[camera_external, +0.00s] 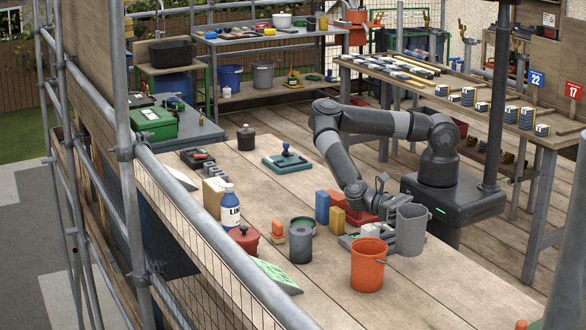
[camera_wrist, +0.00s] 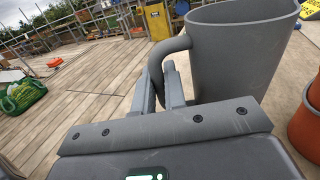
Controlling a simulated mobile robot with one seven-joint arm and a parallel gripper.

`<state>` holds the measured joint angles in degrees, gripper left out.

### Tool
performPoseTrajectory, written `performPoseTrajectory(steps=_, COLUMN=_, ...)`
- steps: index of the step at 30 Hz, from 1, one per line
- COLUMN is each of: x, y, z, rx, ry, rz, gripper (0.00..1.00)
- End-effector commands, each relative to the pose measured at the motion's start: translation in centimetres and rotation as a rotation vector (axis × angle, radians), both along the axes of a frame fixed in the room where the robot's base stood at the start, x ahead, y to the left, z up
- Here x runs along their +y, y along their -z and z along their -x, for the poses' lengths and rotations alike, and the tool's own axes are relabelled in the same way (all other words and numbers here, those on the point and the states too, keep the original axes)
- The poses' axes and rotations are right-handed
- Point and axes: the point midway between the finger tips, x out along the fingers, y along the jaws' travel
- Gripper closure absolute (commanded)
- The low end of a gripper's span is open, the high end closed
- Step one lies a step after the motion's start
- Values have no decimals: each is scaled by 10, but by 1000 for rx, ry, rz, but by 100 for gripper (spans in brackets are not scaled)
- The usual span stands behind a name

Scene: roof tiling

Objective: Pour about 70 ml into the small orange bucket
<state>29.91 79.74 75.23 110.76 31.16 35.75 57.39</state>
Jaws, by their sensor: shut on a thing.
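My gripper (camera_external: 384,232) is shut on the handle of a grey jug (camera_external: 411,229). In the wrist view the fingers (camera_wrist: 172,88) close around the handle, and the jug (camera_wrist: 238,50) stands to their right. The jug looks about upright; its contents are hidden. The small orange bucket (camera_external: 368,268) stands on the bench, in front and to the left of the jug in the external view. It shows in part at the right edge of the wrist view (camera_wrist: 304,130). The jug is beside the bucket, not over it. I see no stream of liquid.
Near the bucket stand a dark grey can (camera_external: 300,244), a red pot (camera_external: 245,238), a white and blue bottle (camera_external: 230,208), and blue (camera_external: 322,208) and yellow (camera_external: 337,218) blocks. The bench front is mostly clear.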

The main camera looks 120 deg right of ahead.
Motion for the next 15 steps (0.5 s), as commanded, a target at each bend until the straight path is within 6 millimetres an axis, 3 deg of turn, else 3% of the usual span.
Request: performPoseTrajectory(steps=15, x=0, y=-26, z=-17, rx=252, ry=0, rz=3, gripper=100)
